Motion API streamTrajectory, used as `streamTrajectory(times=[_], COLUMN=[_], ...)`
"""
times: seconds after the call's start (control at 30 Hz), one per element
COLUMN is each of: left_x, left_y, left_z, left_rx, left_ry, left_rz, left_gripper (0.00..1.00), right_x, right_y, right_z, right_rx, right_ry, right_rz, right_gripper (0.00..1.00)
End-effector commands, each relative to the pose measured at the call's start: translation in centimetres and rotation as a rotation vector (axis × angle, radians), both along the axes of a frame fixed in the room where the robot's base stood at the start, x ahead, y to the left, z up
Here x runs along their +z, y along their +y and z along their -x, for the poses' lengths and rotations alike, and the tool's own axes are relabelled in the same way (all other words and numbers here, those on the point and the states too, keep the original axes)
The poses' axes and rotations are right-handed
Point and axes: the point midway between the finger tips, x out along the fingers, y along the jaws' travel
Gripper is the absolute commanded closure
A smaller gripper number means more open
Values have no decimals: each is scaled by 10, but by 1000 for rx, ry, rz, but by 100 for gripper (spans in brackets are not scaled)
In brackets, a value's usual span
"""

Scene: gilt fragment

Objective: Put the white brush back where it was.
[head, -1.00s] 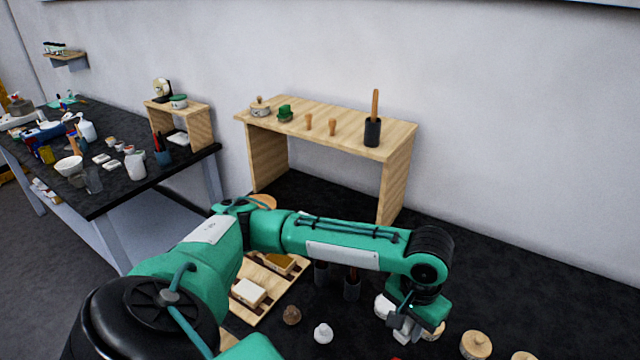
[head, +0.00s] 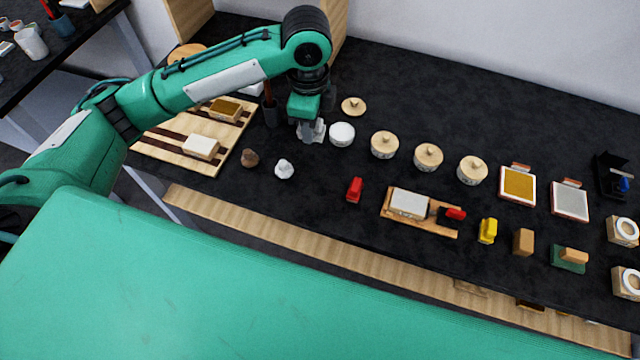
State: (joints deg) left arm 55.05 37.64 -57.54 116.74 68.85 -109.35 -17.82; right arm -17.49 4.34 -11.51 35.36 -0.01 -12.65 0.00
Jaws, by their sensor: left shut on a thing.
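My left gripper (head: 311,137) points down over the dark table, just left of an open white bowl (head: 342,134). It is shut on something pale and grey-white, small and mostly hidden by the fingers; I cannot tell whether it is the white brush. A dark cup (head: 271,112) stands left of the gripper, partly behind the arm. My right gripper is not in view.
A wooden lid (head: 353,105) lies behind the bowl. Lidded jars (head: 428,157) stand to the right. A striped board (head: 170,149) with two blocks lies left. A red piece (head: 355,190) and a wooden tray (head: 431,229) are nearer. Bare table lies behind the jars.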

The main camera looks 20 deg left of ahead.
Motion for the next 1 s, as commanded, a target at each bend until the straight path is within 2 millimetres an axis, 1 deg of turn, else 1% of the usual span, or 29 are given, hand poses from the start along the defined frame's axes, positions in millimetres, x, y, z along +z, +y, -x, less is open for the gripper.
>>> streamTrajectory(times=[0.03, 0.1, 0.2, 0.37, 0.47, 0.57, 0.9, 1.0], left_x=[-1, 1, 3, 6, 1, -17, -106, -128], left_y=[-4, -8, -12, -16, -17, -17, -16, -16], left_z=[-2, -4, -7, -9, -9, -8, -8, -8], left_rx=[-88, -206, -344, -475, -504, -510, -507, -508], left_ry=[0, 1, 1, 3, 6, 9, 8, 8], left_rz=[1, 0, -1, -2, -2, -1, -3, -3], left_gripper=[90, 90, 90, 90, 90, 90, 90, 90], right_x=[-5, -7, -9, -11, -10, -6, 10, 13], right_y=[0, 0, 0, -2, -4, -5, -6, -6], right_z=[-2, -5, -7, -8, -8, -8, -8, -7], right_rx=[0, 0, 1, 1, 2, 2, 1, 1], right_ry=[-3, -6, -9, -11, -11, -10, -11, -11], right_rz=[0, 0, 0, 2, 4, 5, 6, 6], right_gripper=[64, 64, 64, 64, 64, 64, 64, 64])
